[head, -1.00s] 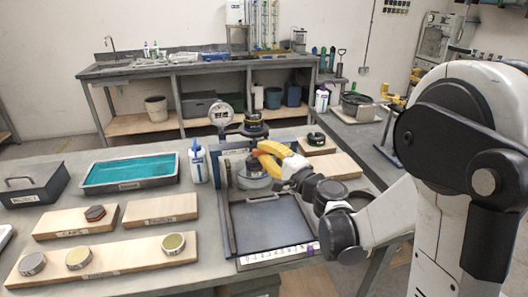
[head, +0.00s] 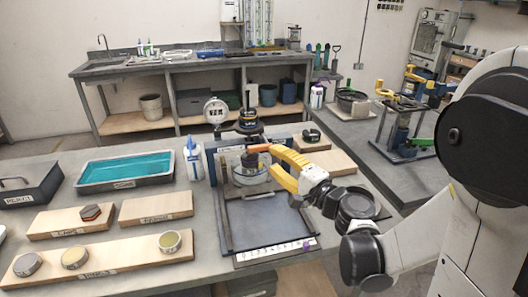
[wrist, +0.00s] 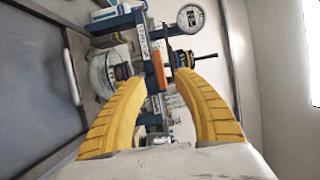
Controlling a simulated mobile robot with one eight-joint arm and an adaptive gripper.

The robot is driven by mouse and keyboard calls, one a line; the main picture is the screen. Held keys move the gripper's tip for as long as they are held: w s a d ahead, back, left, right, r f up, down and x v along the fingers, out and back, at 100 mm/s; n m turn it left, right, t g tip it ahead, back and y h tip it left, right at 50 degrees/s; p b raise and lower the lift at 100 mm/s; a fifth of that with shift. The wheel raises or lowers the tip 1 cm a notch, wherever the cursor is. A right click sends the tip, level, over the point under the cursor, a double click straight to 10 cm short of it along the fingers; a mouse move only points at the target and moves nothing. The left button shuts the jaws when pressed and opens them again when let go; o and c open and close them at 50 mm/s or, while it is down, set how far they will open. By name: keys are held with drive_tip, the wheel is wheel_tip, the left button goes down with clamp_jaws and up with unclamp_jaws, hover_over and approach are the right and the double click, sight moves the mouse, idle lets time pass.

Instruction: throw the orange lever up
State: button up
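The orange lever (head: 258,148) is a short bar on the blue-framed press-like fixture (head: 212,162) at the back of the near bench. It lies nearly level in the head view. In the wrist view the orange lever (wrist: 161,76) shows upright in the gap between my fingers. My gripper (head: 272,160) has curved yellow fingers and is at the lever's right end in the head view. In the wrist view my gripper (wrist: 158,82) is open, with a finger on each side of the lever. Whether a finger touches it I cannot tell.
A round dial gauge (head: 215,111) and a dark knob (head: 249,122) stand behind the lever. A white bottle (head: 192,158) and a teal-filled tray (head: 125,171) are to the left. Wooden boards (head: 155,209) with round pieces lie in front left.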

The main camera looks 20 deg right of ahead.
drive_tip(key=v, duration=0.4)
drive_tip(key=shift+s, duration=0.1)
drive_tip(key=s+a+f+n+g+h, duration=0.2)
drive_tip(key=s+a+f+n+g, duration=0.3)
drive_tip(key=s+a+n+g, duration=0.3)
drive_tip(key=s+d+n+g+h, duration=0.1)
drive_tip(key=s+d+n+h, duration=0.4)
drive_tip(key=s, duration=0.5)
drive_tip(key=shift+s+d+f+n+g, duration=0.35)
drive_tip(key=shift+d+f, duration=0.1)
drive_tip(key=shift+d, duration=0.2)
